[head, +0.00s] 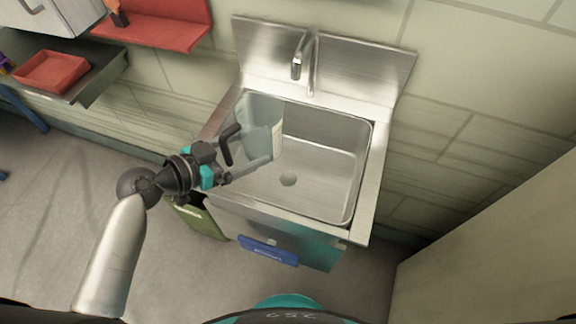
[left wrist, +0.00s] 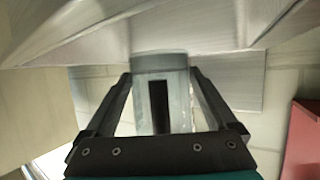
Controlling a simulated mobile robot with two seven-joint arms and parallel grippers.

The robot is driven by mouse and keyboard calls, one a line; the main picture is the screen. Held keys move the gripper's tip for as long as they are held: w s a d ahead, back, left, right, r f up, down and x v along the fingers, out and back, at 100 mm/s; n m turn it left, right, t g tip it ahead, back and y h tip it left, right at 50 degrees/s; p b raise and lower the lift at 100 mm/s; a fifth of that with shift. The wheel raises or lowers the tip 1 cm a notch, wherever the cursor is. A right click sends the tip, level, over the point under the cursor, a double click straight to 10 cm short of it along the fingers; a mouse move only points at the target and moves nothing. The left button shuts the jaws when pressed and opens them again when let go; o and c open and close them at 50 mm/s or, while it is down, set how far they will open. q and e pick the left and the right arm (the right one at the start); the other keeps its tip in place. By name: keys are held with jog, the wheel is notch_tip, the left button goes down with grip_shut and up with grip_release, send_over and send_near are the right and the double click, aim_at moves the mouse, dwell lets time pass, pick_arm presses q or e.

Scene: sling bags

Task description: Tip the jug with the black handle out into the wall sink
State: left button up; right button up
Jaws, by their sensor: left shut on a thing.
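The pale, translucent jug (head: 262,112) is over the left part of the wall sink (head: 320,150) in the head view. It looks tilted; I cannot tell exactly where its mouth points or whether anything is in it. Its black handle (head: 230,145) is on the side toward my arm. My left gripper (head: 254,148) is shut on the jug. In the left wrist view, the fingers lie on both sides of the jug (left wrist: 175,80), with the dark handle (left wrist: 160,105) between them. The sink's metal fills the top of that view. My right gripper is not in view.
The tap (head: 298,62) stands at the back of the sink, right of the jug. A red tray (head: 52,70) on a side counter and a red shelf (head: 160,25) are at the left. A green bin (head: 200,217) is below the sink's left side. The basin's right half is clear.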

pick_arm(q)
jog(key=a+f+m+g+h+b, duration=0.1)
jog(key=a+m+g+h+b, duration=0.2)
jog(key=a+m+g+b, duration=0.2)
jog(key=a+m+g, duration=0.1)
jog(key=a, duration=0.1)
jog(key=shift+w+a+f+h, duration=0.25)
jog(key=shift+a+f+h, duration=0.05)
jog(key=shift+f, duration=0.05)
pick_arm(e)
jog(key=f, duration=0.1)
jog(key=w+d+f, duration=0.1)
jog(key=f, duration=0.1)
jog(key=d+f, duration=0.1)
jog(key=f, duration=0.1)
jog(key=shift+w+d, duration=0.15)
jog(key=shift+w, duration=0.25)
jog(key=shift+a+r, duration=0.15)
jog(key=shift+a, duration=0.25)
